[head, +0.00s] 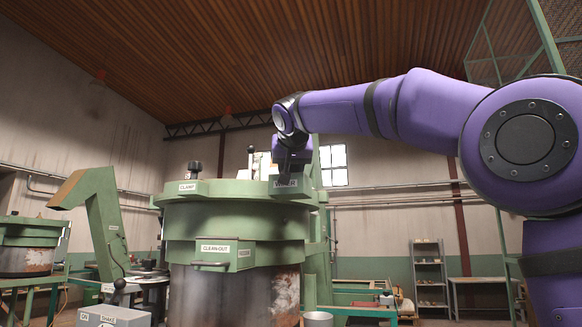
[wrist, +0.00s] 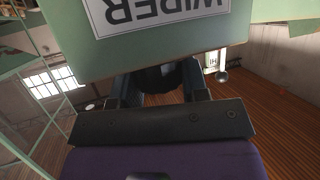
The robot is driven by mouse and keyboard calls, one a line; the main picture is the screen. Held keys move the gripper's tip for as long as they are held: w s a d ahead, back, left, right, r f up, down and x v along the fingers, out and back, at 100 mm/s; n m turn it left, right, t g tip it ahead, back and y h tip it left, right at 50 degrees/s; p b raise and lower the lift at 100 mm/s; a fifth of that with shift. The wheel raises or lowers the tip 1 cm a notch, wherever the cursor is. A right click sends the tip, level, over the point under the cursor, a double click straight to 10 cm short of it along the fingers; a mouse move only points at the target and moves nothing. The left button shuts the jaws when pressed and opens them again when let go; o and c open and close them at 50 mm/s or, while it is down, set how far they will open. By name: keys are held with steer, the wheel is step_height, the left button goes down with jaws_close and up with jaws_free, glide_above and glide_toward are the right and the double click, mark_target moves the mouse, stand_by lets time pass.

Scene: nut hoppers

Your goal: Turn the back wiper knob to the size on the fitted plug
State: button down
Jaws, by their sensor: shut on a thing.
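A large green hopper (head: 237,218) with a bare metal drum stands in the middle of the head view. My gripper (head: 291,172) points down at a small labelled green block (head: 291,187) on the hopper's right top edge. In the wrist view this block shows close up with an upside-down WIPER label (wrist: 160,12). My gripper (wrist: 162,88) is shut on a dark round knob (wrist: 160,79), which sits between its two fingers and is mostly hidden by the block. No size mark on the knob is readable. I cannot make out a fitted plug.
A lever with a black ball (head: 195,167) stands by the CLAMP label (head: 187,187). A CLEAN-OUT drawer (head: 214,260) juts from the hopper's front. A control box marked SHAKE (head: 112,317) is front left. Another hopper (head: 28,236) stands far left. Shelves (head: 431,275) are back right.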

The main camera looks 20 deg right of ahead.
steer(key=c, duration=0.6)
jaws_free()
steer(key=v, duration=1.1)
steer(key=shift+w, duration=0.1)
steer(key=s+d+f+n+g+y, duration=0.1)
steer(key=s+d+f+g, duration=0.1)
steer(key=s+f, duration=0.7)
steer(key=s+d+f+n+g+y, duration=0.1)
steer(key=s+d+f+g, duration=0.2)
steer(key=s+f, duration=0.7)
steer(key=s+d+f+n+g+y, duration=0.1)
steer(key=s+d+f, duration=0.3)
steer(key=f, duration=2.2)
steer(key=shift+s+d+f+g+y, duration=0.15)
steer(key=shift+s+g, duration=0.15)
steer(key=shift+s, duration=0.6)
steer(key=shift+s+d+f+g+y, duration=0.1)
steer(key=shift+s+g, duration=0.2)
steer(key=shift+s, duration=0.6)
steer(key=shift+s+d+f+g+y, duration=0.15)
steer(key=shift+s+g, duration=0.15)
steer(key=shift+s, duration=0.6)
